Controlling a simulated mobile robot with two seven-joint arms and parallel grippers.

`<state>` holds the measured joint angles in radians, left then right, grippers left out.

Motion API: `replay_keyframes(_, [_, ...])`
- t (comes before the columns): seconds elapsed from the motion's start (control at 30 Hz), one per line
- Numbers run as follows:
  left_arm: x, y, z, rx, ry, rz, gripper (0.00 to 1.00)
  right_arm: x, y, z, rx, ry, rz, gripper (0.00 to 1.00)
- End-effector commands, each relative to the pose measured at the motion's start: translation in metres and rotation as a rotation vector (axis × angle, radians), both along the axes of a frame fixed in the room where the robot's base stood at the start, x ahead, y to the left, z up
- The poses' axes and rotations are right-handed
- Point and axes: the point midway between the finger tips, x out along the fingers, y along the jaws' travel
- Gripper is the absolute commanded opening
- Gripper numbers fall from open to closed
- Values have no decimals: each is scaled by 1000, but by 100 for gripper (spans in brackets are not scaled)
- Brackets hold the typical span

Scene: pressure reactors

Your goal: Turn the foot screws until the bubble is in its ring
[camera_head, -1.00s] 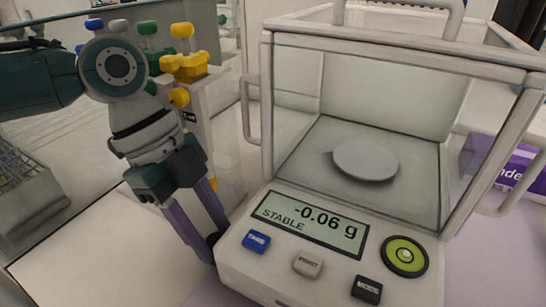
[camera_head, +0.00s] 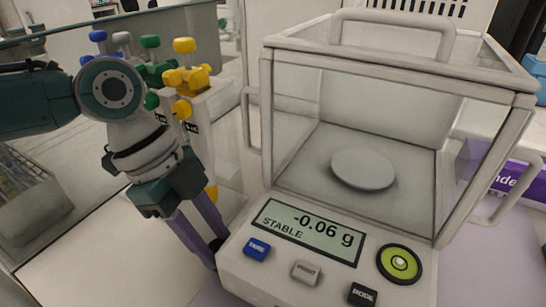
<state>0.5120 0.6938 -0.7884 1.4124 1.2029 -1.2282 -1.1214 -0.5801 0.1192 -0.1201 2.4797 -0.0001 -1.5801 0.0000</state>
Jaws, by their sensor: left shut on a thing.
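The balance (camera_head: 325,245) has a glass draft shield and a display reading -0.06 g and STABLE. Its round bubble level (camera_head: 400,264), green with a black rim, is at the front right of the panel. The small pale bubble lies near the middle of the level; at this size I cannot tell whether it is fully inside the ring. My left gripper (camera_head: 211,256) points down at the balance's front left corner. Its purple fingers are shut on a dark foot screw (camera_head: 216,244), mostly hidden between them and the housing. The other foot screws are hidden. My right gripper is out of view.
A stand with blue, green and yellow valve knobs (camera_head: 184,76) is close behind my left arm. A wire basket (camera_head: 28,185) is at the far left. A purple labelled box (camera_head: 510,180) is right of the balance. A pale bare surface (camera_head: 110,255) lies left of the gripper.

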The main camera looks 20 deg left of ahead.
Motion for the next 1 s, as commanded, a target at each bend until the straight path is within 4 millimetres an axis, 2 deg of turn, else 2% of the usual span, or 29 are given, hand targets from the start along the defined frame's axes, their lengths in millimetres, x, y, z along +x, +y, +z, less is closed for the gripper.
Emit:
replay_keyframes(0.03, [0,0,0,-2,0,0,0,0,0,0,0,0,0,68])
replay_keyframes(0.07, [0,0,0,-2,0,0,39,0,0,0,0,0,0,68])
replay_keyframes(0.3, [0,0,0,-2,-1,-1,66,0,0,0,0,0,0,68])
replay_keyframes(0.57, [0,0,1,-1,-1,-2,68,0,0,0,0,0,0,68])
replay_keyframes(0.67, [1,3,7,-2,-3,-1,68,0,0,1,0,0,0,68])
replay_keyframes(1.0, [-1,28,67,0,-4,-2,68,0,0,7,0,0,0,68])
